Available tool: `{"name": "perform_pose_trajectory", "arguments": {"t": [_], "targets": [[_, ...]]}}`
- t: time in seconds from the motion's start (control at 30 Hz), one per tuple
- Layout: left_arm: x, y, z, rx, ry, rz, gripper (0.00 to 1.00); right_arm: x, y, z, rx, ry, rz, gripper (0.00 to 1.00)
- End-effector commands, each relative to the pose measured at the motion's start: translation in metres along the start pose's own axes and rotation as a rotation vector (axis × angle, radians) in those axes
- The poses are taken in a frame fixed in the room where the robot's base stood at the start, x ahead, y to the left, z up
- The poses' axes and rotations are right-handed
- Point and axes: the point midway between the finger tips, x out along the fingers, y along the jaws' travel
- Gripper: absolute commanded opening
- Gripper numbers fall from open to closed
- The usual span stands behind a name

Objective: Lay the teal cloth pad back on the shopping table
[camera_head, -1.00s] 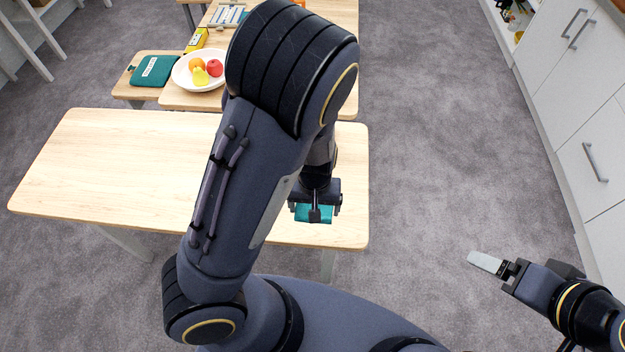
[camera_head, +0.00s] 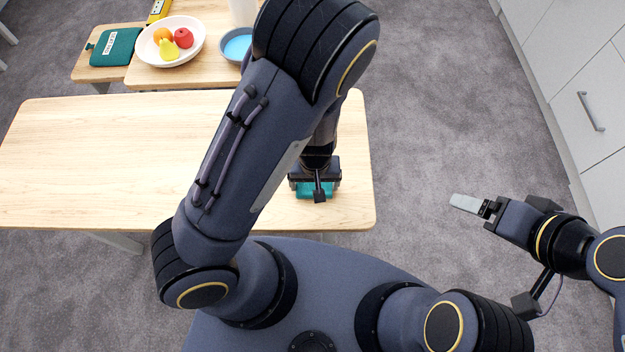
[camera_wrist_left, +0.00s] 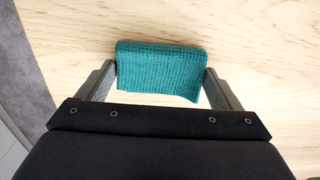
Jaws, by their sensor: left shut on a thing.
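The teal cloth pad (camera_head: 316,190) is held in my left gripper (camera_head: 316,181), over the right part of the near wooden table (camera_head: 90,160). In the left wrist view the pad (camera_wrist_left: 160,72) is a folded, ribbed teal piece between the two fingers of the left gripper (camera_wrist_left: 160,80), with pale wood behind it. I cannot tell whether the pad touches the table. The forearm and wrist hide part of the table around it. My right gripper (camera_head: 470,204) is off to the right above the carpet, apart from everything; its finger gap does not show clearly.
The near tabletop is bare on its left. Behind it, a second table holds a white fruit bowl (camera_head: 148,50) and a blue bowl (camera_head: 237,46). A dark teal pouch (camera_head: 115,47) lies on a board at its left. White drawers (camera_head: 585,100) stand at the right.

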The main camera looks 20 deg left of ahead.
Motion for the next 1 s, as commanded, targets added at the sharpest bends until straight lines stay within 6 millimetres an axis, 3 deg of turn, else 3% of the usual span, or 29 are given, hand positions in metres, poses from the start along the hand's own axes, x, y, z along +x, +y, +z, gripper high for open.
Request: {"name": "perform_pose_trajectory", "arguments": {"t": [0.03, 0.07, 0.13, 0.47, 1.0], "targets": [[0.0, 0.0, 0.001, 0.0, -0.002, -0.001, 0.59, 0.0, 0.0, 0.0, 0.0, 0.0, 0.0, 0.85], [0.0, 0.0, 0.0, 0.0, -0.002, -0.001, 0.9, 0.0, 0.0, 0.0, 0.0, 0.0, 0.0, 0.85], [0.0, 0.0, 0.0, 0.0, -0.001, -0.001, 0.99, 0.0, 0.0, 0.0, 0.0, 0.0, 0.0, 0.85], [-0.008, 0.0, -0.001, 0.0, 0.001, 0.002, 1.0, -0.002, -0.001, -0.001, 0.0, 0.0, 0.0, 0.85], [-0.108, 0.001, -0.001, 0.001, 0.002, 0.004, 1.0, -0.019, -0.009, -0.01, 0.0, 0.0, 0.0, 0.85]]}}
